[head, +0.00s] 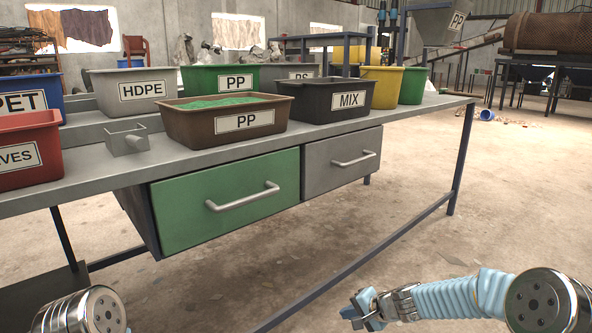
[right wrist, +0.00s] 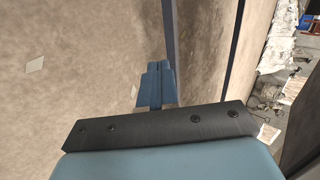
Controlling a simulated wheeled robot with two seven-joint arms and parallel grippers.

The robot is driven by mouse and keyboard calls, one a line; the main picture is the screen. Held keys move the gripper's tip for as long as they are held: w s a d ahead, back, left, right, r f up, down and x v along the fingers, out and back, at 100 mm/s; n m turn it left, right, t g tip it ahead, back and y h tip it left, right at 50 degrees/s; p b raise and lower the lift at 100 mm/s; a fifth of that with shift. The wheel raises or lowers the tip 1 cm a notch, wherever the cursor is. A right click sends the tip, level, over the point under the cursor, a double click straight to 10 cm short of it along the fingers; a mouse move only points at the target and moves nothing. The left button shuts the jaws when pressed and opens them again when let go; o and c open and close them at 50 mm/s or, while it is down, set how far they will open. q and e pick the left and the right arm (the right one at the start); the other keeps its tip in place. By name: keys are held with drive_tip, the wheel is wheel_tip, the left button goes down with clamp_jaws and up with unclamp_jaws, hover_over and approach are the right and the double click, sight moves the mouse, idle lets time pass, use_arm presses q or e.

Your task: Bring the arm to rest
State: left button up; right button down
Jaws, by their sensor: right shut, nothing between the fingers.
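My right gripper (head: 362,306) is low at the bottom of the head view, in front of the table and over the open floor. Its arm comes in from the lower right corner. It is shut and empty. In the right wrist view its blue fingers (right wrist: 155,86) are together, with floor and a dark table post beyond them. My left gripper is not in view; only a rounded metal part of my left arm shows at the lower left of the head view.
A metal workbench (head: 80,161) holds several labelled bins, including a brown PP bin (head: 180,128) with green material, and a black MIX bin (head: 343,100). Below are a green drawer (head: 225,190) and a grey drawer (head: 325,173), both shut.

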drive_tip(key=s+f+n+g+h, duration=0.3)
drive_tip(key=s+f+g, duration=0.1)
drive_tip(key=s+f, duration=1.2)
drive_tip(key=s+a+f+n+g, duration=0.1)
drive_tip(key=s+f+n, duration=0.15)
drive_tip(key=s, duration=0.45)
drive_tip(key=s+a+f+n+g, duration=0.1)
drive_tip(key=s+f, duration=0.2)
drive_tip(key=s, duration=0.4)
wheel_tip(320, 180, up, 12)
drive_tip(key=s+a+p, duration=0.1)
drive_tip(key=s+p, duration=0.1)
drive_tip(key=p, duration=1.1)
drive_tip(key=shift+a+r+y, duration=0.15)
drive_tip(key=shift+r+y, duration=0.1)
drive_tip(key=shift+y, duration=0.05)
drive_tip(key=shift+n, duration=0.25)
